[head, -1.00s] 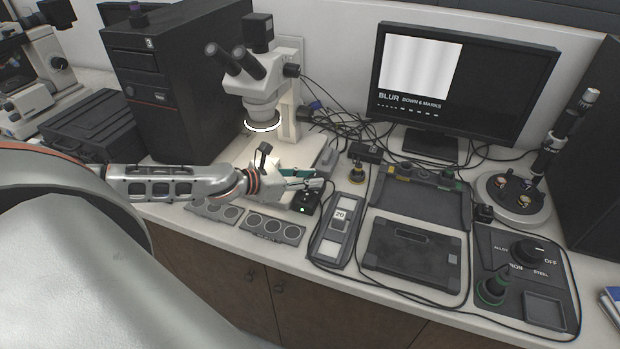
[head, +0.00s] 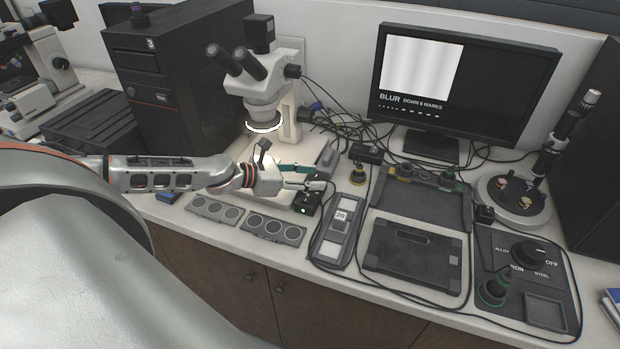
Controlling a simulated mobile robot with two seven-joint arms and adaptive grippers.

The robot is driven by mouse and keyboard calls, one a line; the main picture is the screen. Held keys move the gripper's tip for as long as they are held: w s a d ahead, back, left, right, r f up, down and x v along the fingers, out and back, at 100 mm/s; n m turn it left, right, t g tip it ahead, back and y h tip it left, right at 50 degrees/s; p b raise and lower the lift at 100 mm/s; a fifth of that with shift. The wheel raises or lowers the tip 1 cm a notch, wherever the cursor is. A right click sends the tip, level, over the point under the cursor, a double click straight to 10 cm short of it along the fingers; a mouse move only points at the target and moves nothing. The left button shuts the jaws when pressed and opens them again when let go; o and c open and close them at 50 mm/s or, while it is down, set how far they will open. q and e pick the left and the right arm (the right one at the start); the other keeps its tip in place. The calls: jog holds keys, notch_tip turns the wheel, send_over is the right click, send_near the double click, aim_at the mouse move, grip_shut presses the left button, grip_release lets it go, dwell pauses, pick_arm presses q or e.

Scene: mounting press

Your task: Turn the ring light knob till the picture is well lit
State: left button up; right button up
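The ring light (head: 264,127) glows white under the head of the stereo microscope (head: 262,90). A small black control box (head: 307,208) with a lit indicator stands in front of the microscope base. My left gripper (head: 312,185) is at the top of this box. Its fingers hide the knob, and I cannot tell whether they are closed on it. The monitor (head: 490,80) shows a very bright, washed-out picture (head: 420,68) with faint vertical bands. Beneath it are the word BLUR, a line about marks and a row of dots. My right gripper is not in view.
Sample holders (head: 274,229) lie in front of the gripper, and a grey device labelled 20 (head: 337,232) stands just right of the box. Cables (head: 345,125) tangle behind. A black case (head: 412,254) and a selector panel (head: 525,280) fill the right.

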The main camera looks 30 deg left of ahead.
pick_arm(q)
jog(key=shift+s+f, duration=0.1)
jog(key=shift+v, duration=5.25)
jog(key=shift+s+a+r, duration=0.35)
jog(key=shift+s, duration=0.15)
